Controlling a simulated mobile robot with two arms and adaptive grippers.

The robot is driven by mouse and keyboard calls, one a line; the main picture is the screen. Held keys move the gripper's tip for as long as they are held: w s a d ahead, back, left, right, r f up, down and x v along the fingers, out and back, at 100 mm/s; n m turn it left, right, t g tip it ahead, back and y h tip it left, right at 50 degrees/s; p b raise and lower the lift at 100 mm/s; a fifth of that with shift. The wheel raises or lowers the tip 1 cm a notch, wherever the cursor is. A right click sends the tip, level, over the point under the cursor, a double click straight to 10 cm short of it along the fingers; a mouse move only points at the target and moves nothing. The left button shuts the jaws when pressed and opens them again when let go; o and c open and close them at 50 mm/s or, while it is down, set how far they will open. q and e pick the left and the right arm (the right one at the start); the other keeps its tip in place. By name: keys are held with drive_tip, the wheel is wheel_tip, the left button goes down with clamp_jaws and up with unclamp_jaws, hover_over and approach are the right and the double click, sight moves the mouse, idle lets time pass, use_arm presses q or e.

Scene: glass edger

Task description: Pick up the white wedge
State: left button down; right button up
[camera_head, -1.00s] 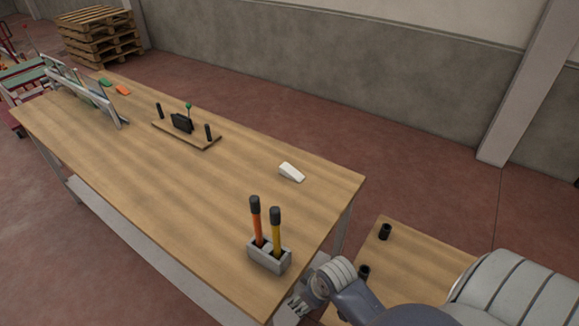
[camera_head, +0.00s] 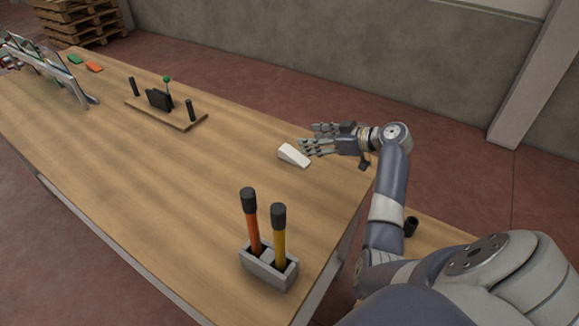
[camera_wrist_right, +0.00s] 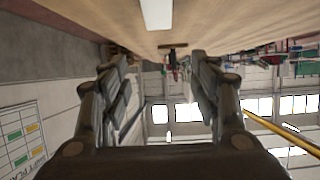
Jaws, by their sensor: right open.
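The white wedge (camera_head: 293,155) lies on the wooden table (camera_head: 190,180) near its far right edge. My right gripper (camera_head: 307,140) is just right of the wedge in the head view, its fingers pointing left toward it. The gripper is open and empty. In the right wrist view the wedge (camera_wrist_right: 156,12) shows at the top middle, beyond the open fingers (camera_wrist_right: 160,80) and between their lines. My left gripper is not in view.
A grey holder (camera_head: 268,270) with an orange-handled and a yellow-handled tool stands at the table's near right. A wooden board (camera_head: 165,112) with black posts lies farther left. Orange and green blocks (camera_head: 94,67) lie at the far end. The tabletop around the wedge is clear.

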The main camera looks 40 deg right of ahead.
sight(286, 148)
drive_tip(key=shift+s+a+f+b, duration=0.1)
drive_tip(key=shift+s+f+b, duration=0.15)
drive_tip(key=shift+f+b, duration=0.3)
drive_tip(key=shift+s+a+f+b, duration=0.1)
drive_tip(key=shift+s+f+b, duration=0.1)
drive_tip(key=shift+f+b, duration=0.35)
drive_tip(key=shift+w+d+f+b, duration=0.15)
drive_tip(key=shift+w+f+b, duration=0.25)
drive_tip(key=shift+f, duration=0.2)
drive_tip(key=p+x, duration=0.1)
drive_tip(key=x, duration=0.4)
drive_tip(key=shift+w, duration=0.15)
drive_tip(key=shift+w+f, duration=0.2)
drive_tip(key=shift+w, duration=0.2)
drive_tip(key=p+x, duration=0.1)
drive_tip(key=x, duration=0.3)
drive_tip(key=shift+s, duration=0.15)
drive_tip(key=shift+w+a+f, duration=0.2)
drive_tip(key=shift+w+f, duration=0.1)
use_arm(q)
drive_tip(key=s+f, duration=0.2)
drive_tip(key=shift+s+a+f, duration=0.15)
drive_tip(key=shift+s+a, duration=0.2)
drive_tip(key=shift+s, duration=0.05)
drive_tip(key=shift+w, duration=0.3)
use_arm(e)
drive_tip(key=c, duration=1.2)
